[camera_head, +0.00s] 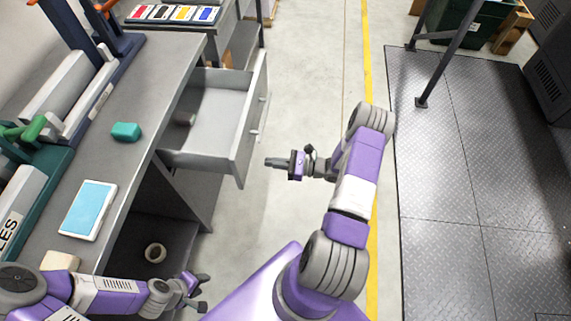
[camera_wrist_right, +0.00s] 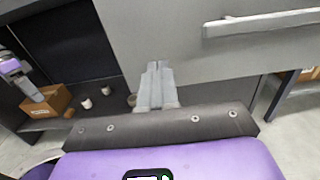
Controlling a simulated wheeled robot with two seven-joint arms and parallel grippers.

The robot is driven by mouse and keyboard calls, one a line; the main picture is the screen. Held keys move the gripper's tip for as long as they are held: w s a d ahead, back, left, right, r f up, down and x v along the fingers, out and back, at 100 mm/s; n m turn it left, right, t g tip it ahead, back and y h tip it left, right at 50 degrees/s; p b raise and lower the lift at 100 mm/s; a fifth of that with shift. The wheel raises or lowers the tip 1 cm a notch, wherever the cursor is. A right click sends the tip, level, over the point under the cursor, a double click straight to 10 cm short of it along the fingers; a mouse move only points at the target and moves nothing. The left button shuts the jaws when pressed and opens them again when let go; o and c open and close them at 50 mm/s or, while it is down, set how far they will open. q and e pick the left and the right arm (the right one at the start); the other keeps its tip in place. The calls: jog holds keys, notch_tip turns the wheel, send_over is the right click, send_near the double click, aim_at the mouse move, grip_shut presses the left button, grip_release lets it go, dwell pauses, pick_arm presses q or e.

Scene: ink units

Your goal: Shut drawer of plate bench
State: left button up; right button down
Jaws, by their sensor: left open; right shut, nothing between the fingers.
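The grey plate bench (camera_head: 176,67) runs along the left of the head view. Its drawer (camera_head: 214,122) is pulled out toward the right, with a small dark object inside near its left side. The drawer front carries a light bar handle (camera_head: 263,119), and the handle also shows in the right wrist view (camera_wrist_right: 262,22). My right gripper (camera_head: 270,162) is shut and empty, just right of the near end of the drawer front. In the right wrist view its fingers (camera_wrist_right: 156,84) point at the grey drawer front. My left gripper (camera_head: 201,291) is open and empty beside the bench's near end.
A teal block (camera_head: 126,131) and a tablet with a blue screen (camera_head: 88,209) lie on the bench top. A roll (camera_head: 155,252) lies on the shelf under it. The floor right of the drawer is clear up to a yellow line and a dark metal platform (camera_head: 480,170).

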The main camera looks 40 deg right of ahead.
aim_at(245, 159)
jog(key=b+x, duration=0.1)
jog(key=x, duration=0.5)
jog(key=shift+w+a, duration=0.2)
